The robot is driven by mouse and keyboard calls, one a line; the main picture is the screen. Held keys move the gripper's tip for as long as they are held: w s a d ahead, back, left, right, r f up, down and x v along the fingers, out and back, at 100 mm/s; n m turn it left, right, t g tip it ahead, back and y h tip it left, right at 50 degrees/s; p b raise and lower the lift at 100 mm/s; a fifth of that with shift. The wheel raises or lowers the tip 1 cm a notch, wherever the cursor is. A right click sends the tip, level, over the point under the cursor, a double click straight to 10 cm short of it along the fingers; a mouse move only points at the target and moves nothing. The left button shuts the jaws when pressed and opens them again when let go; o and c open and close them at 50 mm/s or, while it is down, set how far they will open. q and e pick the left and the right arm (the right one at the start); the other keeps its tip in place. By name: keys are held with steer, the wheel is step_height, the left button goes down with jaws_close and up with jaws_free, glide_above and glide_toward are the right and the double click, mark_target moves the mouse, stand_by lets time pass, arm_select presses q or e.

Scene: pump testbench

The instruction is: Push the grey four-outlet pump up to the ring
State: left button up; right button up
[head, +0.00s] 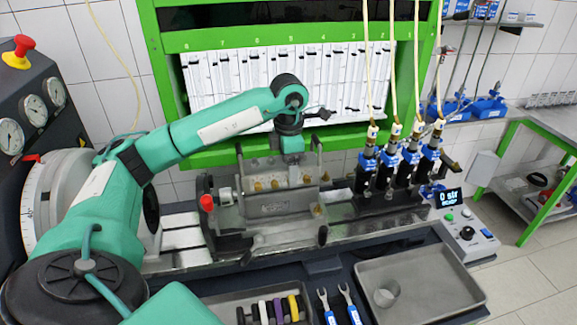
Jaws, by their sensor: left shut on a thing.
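The grey four-outlet pump (268,207) lies on the bench bed in the middle of the head view, with brass outlets along its top and upright posts at its ends. My left gripper (291,154) reaches down from above onto the pump's top, right of its middle. It is shut on the pump, though its fingertips are largely hidden. The ring (40,205), a pale graduated disc, stands at the left beside the dark gauge cabinet. There is a visible gap between it and the pump, partly covered by my left arm. My right gripper is not in view.
Several blue-and-black injectors (388,168) with pale hoses stand right of the pump. A red knob (207,202) is at the pump's left end. A metal tray (425,297) with a cup and two blue-handled wrenches (340,305) lie in front. The bed's rails (182,238) show bare left of the pump.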

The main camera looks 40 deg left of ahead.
mark_target(270, 166)
arm_select(q)
steer(key=shift+s+f, duration=0.1)
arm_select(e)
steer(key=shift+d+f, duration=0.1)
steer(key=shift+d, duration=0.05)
arm_select(q)
steer(key=shift+s+a, duration=0.1)
steer(key=shift+s+a+b, duration=0.25)
steer(key=shift+s+b, duration=0.05)
steer(key=shift+s, duration=0.05)
steer(key=shift+s+a, duration=0.25)
steer(key=shift+s, duration=0.15)
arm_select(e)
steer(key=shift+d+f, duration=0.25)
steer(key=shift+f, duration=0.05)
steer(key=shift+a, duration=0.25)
arm_select(q)
steer(key=shift+s+a, duration=0.1)
steer(key=shift+a, duration=0.05)
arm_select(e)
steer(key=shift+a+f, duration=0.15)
arm_select(q)
steer(key=shift+s+a+b, duration=0.45)
steer(key=shift+s+b, duration=0.1)
steer(key=shift+s+a, duration=0.2)
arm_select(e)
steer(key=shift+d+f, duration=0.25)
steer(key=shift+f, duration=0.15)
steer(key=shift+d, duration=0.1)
